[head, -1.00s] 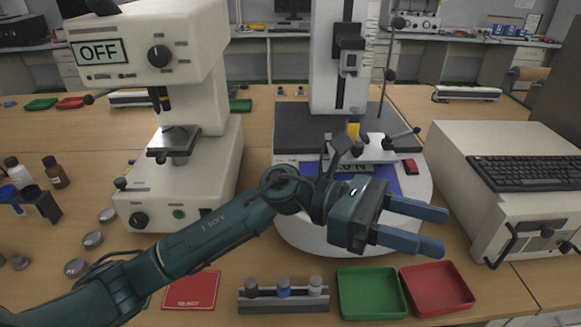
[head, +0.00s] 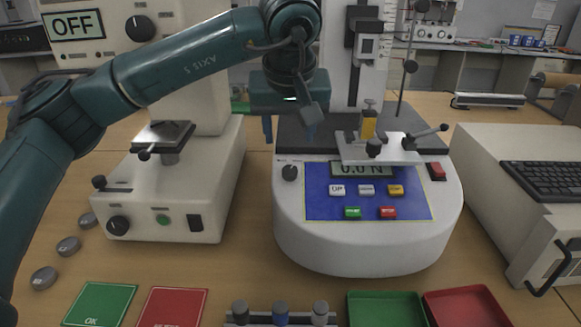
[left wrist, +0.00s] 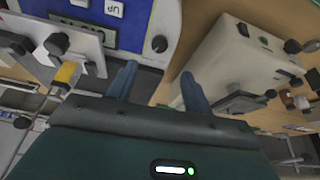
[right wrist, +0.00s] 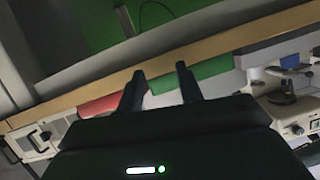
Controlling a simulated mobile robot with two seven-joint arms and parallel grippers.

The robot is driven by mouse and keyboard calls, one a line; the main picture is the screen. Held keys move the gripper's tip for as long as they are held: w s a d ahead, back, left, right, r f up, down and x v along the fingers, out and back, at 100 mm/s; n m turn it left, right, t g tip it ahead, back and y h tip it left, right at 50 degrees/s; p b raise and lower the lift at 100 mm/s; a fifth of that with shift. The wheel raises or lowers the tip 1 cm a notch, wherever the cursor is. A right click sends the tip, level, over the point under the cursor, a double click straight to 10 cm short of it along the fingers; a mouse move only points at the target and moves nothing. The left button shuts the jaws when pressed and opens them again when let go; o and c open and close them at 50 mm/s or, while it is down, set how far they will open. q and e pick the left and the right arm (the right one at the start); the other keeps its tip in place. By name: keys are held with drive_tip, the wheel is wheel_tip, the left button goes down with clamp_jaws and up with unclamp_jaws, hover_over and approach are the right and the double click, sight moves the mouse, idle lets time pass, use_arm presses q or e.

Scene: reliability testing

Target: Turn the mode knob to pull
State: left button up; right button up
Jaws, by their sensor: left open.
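The mode knob (head: 289,172) is a small black knob at the left of the white force tester's front, beside its blue panel (head: 320,205). My left gripper (head: 288,130) is open and empty, fingers pointing down, above and behind the knob in the head view. In the left wrist view the knob (left wrist: 159,43) shows ahead, between the lines of the two fingers (left wrist: 160,74) and apart from them. The knob's pointer and labels are too small to read. My right gripper (right wrist: 160,70) shows only in the right wrist view, open and empty, away from the tester.
The tester's clamp (head: 368,128) and column (head: 365,60) stand close to the right of my left gripper. A cream machine reading OFF (head: 78,26) stands left. A green tray (head: 385,310) and red tray (head: 465,307) lie in front. The table between machines is clear.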

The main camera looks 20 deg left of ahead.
sight(290, 169)
use_arm(q)
drive_tip(key=x, duration=1)
drive_tip(key=shift+d+f, duration=0.1)
drive_tip(key=shift+f, duration=0.15)
drive_tip(key=c, duration=1)
drive_tip(key=shift+o, duration=0.2)
